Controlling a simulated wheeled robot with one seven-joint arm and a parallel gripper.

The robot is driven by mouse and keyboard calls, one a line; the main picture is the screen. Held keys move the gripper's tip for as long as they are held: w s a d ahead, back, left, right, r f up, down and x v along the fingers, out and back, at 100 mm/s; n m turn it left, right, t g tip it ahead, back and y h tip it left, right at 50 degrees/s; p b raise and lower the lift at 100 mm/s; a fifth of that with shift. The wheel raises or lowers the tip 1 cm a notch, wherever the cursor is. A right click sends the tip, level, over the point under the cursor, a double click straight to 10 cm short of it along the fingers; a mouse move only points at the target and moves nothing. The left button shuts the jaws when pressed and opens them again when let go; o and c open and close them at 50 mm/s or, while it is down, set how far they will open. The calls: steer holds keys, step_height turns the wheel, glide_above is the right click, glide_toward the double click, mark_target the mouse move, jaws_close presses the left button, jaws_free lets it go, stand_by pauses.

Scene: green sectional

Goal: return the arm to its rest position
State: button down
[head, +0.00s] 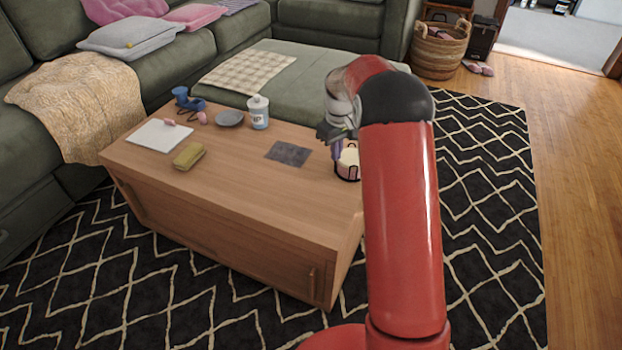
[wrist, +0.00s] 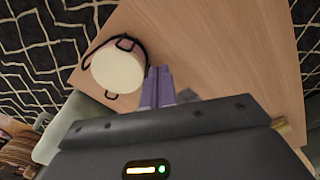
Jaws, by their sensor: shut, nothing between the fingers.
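My red arm (head: 402,220) rises in front of me and bends over the right end of the wooden coffee table (head: 240,185). My gripper (head: 337,147) hangs over that end of the table, partly hidden behind my arm's elbow. In the wrist view its two purple fingers (wrist: 157,86) are together with nothing between them. A cream round container with dark handles (head: 349,160) is beside the fingers; it also shows in the wrist view (wrist: 117,70), left of the fingertips. I cannot tell whether the fingers touch it.
On the table are a dark grey square (head: 288,153), a yellowish block (head: 189,156), a white sheet (head: 159,135), a grey dish (head: 229,118), a white-and-blue bottle (head: 258,112) and a blue object (head: 187,100). A green sofa (head: 60,100) stands left. Patterned rug (head: 490,220) is clear at right.

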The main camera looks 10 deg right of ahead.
steer(key=shift+r, duration=0.1)
steer(key=s+a+r+m+t, duration=0.2)
steer(key=s+a+r+t, duration=0.15)
steer(key=s+r, duration=1.35)
steer(key=s+a+m+t, duration=0.2)
steer(key=s, duration=1.8)
steer(key=shift+a+f+m, duration=0.25)
steer(key=shift+a+m, duration=0.1)
steer(key=shift+m, duration=0.05)
